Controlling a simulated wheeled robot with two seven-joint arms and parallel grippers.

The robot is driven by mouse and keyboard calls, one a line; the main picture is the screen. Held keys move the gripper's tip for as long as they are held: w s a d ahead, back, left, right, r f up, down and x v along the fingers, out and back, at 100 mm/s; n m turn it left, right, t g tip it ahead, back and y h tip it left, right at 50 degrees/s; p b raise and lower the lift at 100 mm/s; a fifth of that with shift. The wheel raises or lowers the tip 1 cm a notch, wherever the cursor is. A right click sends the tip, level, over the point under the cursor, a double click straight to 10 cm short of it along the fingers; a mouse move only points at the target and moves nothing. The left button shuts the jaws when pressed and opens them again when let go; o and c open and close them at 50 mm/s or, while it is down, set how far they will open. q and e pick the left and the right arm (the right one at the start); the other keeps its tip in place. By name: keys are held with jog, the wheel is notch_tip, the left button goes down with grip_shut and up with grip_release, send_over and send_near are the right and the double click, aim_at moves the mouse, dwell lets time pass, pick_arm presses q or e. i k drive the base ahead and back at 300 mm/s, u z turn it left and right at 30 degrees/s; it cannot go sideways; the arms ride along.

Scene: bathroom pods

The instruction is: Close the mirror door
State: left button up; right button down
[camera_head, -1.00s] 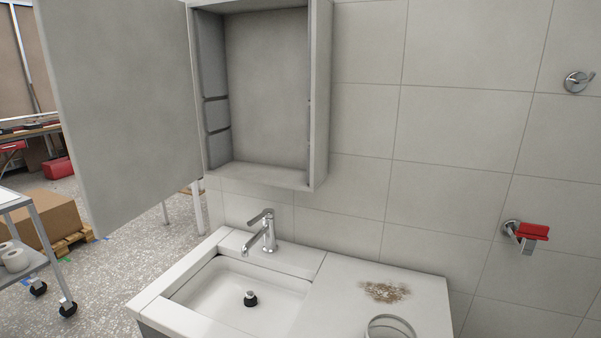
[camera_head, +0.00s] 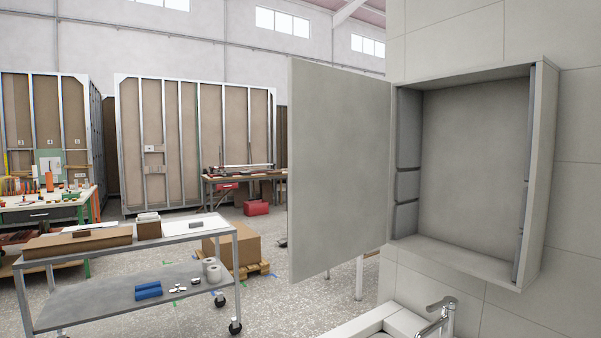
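The mirror door (camera_head: 340,170) stands wide open, hinged at the left side of the wall cabinet (camera_head: 541,165) and swung out to the left. I see its plain grey face; no mirror surface shows. The cabinet's inside (camera_head: 475,165) is exposed and looks empty, with grey panels along its left wall. Neither of my grippers is in view.
A faucet (camera_head: 447,315) and the corner of a white sink counter (camera_head: 365,325) sit below the cabinet. A metal trolley (camera_head: 140,240) with boxes and rolls stands at the left. A cardboard box (camera_head: 232,247) on a pallet is behind it. Speckled floor lies between trolley and door.

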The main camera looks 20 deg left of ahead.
aim_at(339, 120)
jog(key=u, duration=2.2)
jog(key=i, duration=2.05)
jog(key=z, duration=3.3)
jog(key=i, duration=0.5)
jog(key=z, duration=1.2)
